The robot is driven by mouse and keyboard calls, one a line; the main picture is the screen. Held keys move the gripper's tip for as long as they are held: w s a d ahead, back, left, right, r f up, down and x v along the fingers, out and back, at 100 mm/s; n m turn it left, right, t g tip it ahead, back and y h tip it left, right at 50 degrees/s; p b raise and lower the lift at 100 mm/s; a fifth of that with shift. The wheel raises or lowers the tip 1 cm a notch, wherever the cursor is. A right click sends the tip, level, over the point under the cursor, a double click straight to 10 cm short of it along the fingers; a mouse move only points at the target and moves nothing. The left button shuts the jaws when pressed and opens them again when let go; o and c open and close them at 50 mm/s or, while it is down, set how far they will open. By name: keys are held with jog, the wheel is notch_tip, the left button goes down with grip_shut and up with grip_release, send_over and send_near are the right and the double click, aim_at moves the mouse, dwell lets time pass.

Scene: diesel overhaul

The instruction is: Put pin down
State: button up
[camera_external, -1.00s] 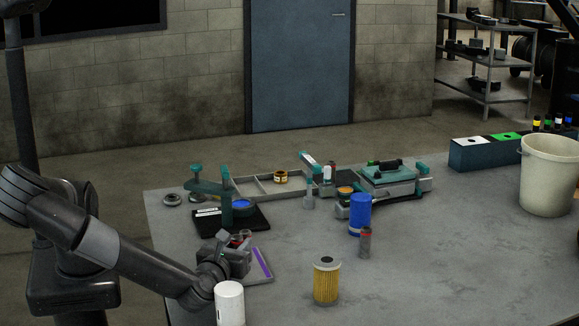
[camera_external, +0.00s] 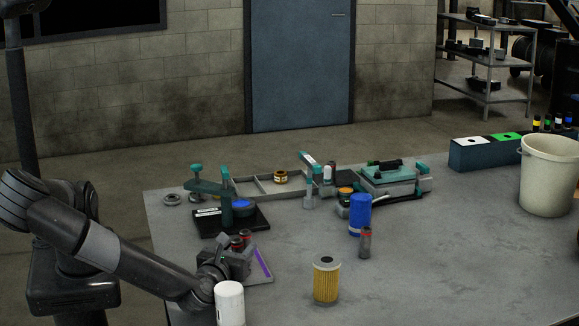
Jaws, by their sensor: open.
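My gripper (camera_external: 238,257) is at the front left of the table, low over or beside a small tray with a purple strip (camera_external: 263,262). It is open, but its fingers are small and dark here. Two dark red-banded cylinders (camera_external: 246,236) show just behind it, partly hidden by it. I cannot make out the pin for certain; my gripper hides part of the tray.
A white canister (camera_external: 230,304) stands close in front of my gripper. A green press-like fixture (camera_external: 238,211) is behind it. A yellow filter (camera_external: 326,281), a blue canister (camera_external: 360,215) and a grey red-banded cylinder (camera_external: 365,243) stand rightward.

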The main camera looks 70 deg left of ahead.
aim_at(237, 246)
jog(key=v, duration=0.5)
jog(key=shift+d+r, duration=0.1)
jog(key=shift+r, duration=0.15)
notch_tip(237, 246, up, 6)
jog(key=shift+r, duration=0.25)
jog(key=a+f+n+g+h, duration=0.1)
jog(key=a+n+g+h, duration=0.7)
jog(key=a, duration=1)
jog(key=s+a+r+n+t+h, duration=0.2)
jog(key=s+a+r+n+h, duration=0.4)
jog(key=n, duration=1.1)
jog(key=shift+s+a+r+t, duration=0.3)
jog(key=shift+s+a+r, duration=2.15)
jog(key=shift+s, duration=0.35)
